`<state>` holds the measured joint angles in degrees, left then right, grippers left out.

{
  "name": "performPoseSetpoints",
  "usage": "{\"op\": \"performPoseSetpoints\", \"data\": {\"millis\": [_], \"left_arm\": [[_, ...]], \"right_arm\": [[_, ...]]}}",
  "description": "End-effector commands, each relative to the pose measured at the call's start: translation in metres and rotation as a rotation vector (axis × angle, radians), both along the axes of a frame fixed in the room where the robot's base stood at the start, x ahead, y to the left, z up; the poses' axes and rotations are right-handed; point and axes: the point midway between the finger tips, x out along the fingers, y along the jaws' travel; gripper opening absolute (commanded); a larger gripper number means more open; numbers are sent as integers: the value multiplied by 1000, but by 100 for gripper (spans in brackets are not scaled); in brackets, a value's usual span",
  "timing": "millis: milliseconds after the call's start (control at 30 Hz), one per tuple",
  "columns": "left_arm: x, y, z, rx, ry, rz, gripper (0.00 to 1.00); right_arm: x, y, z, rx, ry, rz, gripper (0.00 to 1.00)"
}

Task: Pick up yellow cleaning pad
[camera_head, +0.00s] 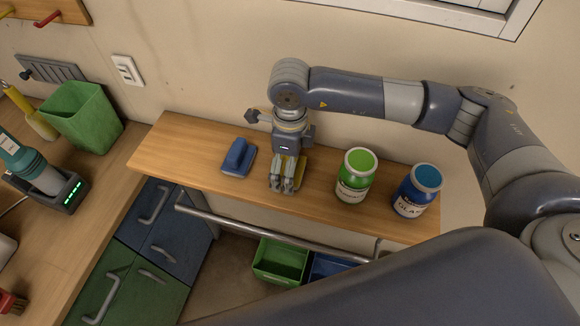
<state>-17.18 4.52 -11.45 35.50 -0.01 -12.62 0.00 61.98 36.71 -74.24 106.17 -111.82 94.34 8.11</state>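The yellow cleaning pad (300,174) is on or just above the wooden shelf, mostly hidden behind my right gripper. Only a yellow strip of it shows along the right side of the fingers. My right gripper (281,184) points down at the pad, its fingers close to it or touching it. I cannot tell whether the fingers are closed on the pad or still apart around it. My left gripper is not in view.
A blue cleaning pad (238,157) lies left of the gripper on the shelf (180,150). A metal rail (270,232) runs along the shelf front, with green (281,262) and blue (332,267) bins below.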

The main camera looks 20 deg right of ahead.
Motion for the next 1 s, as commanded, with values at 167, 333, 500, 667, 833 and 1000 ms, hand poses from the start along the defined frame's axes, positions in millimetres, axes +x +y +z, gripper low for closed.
{"op": "performPoseSetpoints", "data": {"millis": [167, 333, 500, 667, 833, 1000], "left_arm": [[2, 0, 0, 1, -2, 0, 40], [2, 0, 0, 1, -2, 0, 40], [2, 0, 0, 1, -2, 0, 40], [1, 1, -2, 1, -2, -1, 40], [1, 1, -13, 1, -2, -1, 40], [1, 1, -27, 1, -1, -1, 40]], "right_arm": [[0, 0, 0, 0, 0, 1, 59], [-1, 0, 0, 0, 1, 1, 47], [-1, 0, -1, 0, 2, 1, 47], [-1, 0, 1, 0, 2, 1, 47], [0, 1, 14, 1, -2, 2, 47], [-13, 3, 33, 1, 0, 5, 47]]}}
